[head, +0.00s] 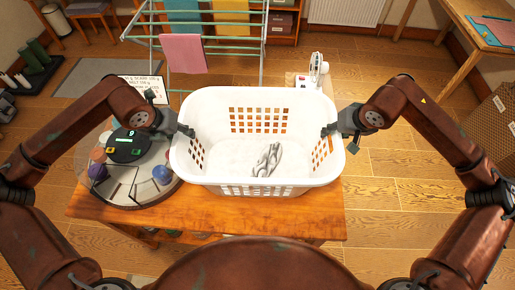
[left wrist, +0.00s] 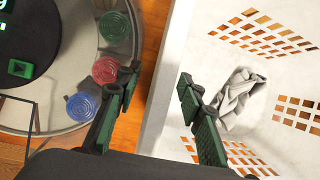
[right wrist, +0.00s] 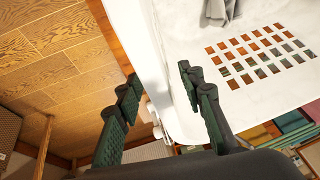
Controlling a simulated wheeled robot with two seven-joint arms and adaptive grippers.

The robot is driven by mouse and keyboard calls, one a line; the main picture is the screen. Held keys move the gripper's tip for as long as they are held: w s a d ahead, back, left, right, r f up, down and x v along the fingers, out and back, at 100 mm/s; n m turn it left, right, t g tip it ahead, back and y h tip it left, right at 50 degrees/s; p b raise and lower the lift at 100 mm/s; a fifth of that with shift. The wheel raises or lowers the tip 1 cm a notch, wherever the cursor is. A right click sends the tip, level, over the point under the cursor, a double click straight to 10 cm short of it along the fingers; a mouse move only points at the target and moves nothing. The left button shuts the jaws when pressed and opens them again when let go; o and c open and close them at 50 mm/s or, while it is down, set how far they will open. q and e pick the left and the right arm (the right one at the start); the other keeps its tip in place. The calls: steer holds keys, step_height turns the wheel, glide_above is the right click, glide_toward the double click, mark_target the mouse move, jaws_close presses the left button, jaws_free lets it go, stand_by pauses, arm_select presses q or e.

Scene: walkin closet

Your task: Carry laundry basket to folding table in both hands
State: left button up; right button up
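The white laundry basket (head: 257,181) stands upright on a wooden table (head: 215,209) in front of me, with a crumpled grey-and-white cloth (head: 267,160) inside. My left gripper (head: 187,131) is at its left rim. In the left wrist view my left gripper (left wrist: 158,92) is open, with one finger outside the basket wall (left wrist: 165,85) and one inside. My right gripper (head: 330,131) is at the right rim. In the right wrist view my right gripper (right wrist: 158,82) is open, its fingers either side of the basket wall (right wrist: 150,45). Neither finger pair is visibly closed on the wall.
A drying rack (head: 205,45) stands beyond. Another wooden table (head: 468,18) is at far right, with open floor before it.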

arm_select(q)
steer(key=shift+c, duration=0.2)
arm_select(e)
steer(key=shift+c, duration=0.2)
arm_select(q)
jaws_close()
arm_select(e)
steer(key=c, duration=0.9)
jaws_close()
steer(key=shift+d+r, duration=0.1)
